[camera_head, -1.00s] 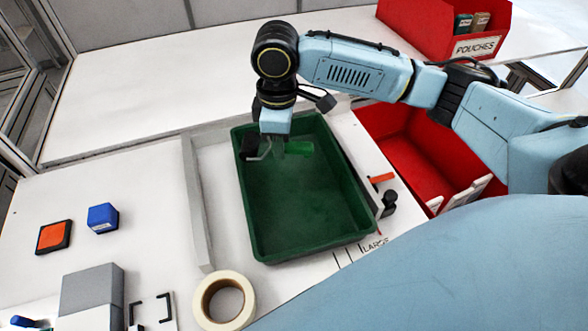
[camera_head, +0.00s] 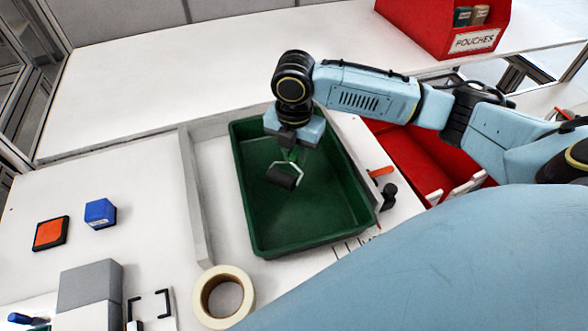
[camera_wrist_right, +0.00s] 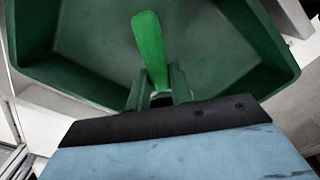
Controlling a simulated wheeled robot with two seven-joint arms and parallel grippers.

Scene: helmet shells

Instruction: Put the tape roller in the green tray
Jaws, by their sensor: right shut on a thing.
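The tape roller hangs from my right gripper (camera_head: 291,146); its black roller (camera_head: 282,177) and pale wire frame show in the head view. My right gripper is shut on its green handle, which also shows between the fingers in the wrist view (camera_wrist_right: 150,45). The roller is over the inside of the green tray (camera_head: 310,243), towards its far half, roller end down and tilted. I cannot tell whether it touches the tray floor. The tray looks otherwise empty. My left gripper is not in view.
A grey divider (camera_head: 196,200) runs left of the tray. A red bin (camera_head: 405,158) is to the right, with a small orange-handled item (camera_head: 381,171) between. A blue block (camera_head: 100,213) and orange pad (camera_head: 51,233) lie left.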

